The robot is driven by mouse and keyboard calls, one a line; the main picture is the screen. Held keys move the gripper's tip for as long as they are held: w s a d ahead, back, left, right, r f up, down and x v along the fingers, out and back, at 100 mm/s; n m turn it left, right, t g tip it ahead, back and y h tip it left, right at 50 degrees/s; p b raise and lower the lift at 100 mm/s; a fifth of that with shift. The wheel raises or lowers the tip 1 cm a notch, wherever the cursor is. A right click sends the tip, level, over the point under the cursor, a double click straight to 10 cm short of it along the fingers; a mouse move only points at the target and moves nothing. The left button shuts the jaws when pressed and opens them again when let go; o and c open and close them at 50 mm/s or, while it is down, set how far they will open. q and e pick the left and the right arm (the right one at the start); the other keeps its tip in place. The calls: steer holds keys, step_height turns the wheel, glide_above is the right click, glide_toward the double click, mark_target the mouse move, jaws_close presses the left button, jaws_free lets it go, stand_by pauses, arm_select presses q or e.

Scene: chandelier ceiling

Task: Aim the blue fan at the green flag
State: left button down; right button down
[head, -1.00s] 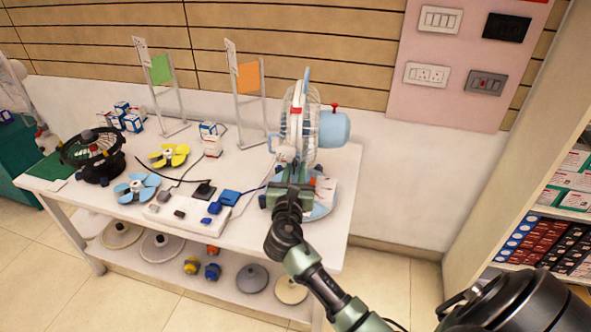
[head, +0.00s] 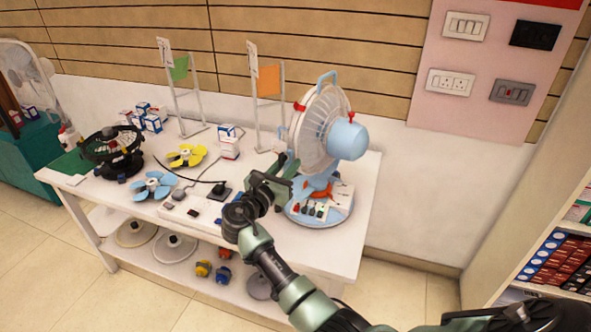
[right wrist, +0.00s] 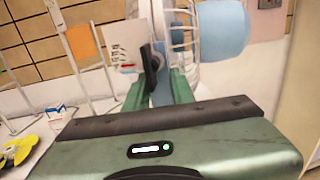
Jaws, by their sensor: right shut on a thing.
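The blue fan (head: 346,138) stands upright on its round base at the right end of the white table. Its motor housing points right and toward me, and its caged front faces away, back and left, on the side of the flags. The green flag (head: 180,68) hangs on a white stand at the back, left of the orange flag (head: 269,82). My right gripper (head: 287,176) is at the fan's left side, shut on its light blue neck below the cage. In the right wrist view, the fingers (right wrist: 160,92) hide part of the neck. My left gripper is not in view.
A black fan (head: 112,150), a yellow propeller (head: 187,155), a blue propeller (head: 154,186), small boxes (head: 228,142) and a power strip with cords lie left of my right gripper. A shelf (head: 545,270) stands at the right.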

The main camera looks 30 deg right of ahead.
steer(key=shift+w+a+r, duration=0.1)
steer(key=shift+w+a, duration=0.25)
steer(key=shift+w, duration=0.15)
steer(key=c, duration=1.2)
jaws_free()
steer(key=shift+w, duration=0.2)
steer(key=b+v, duration=0.1)
steer(key=v, duration=0.7)
steer(key=shift+d, duration=0.1)
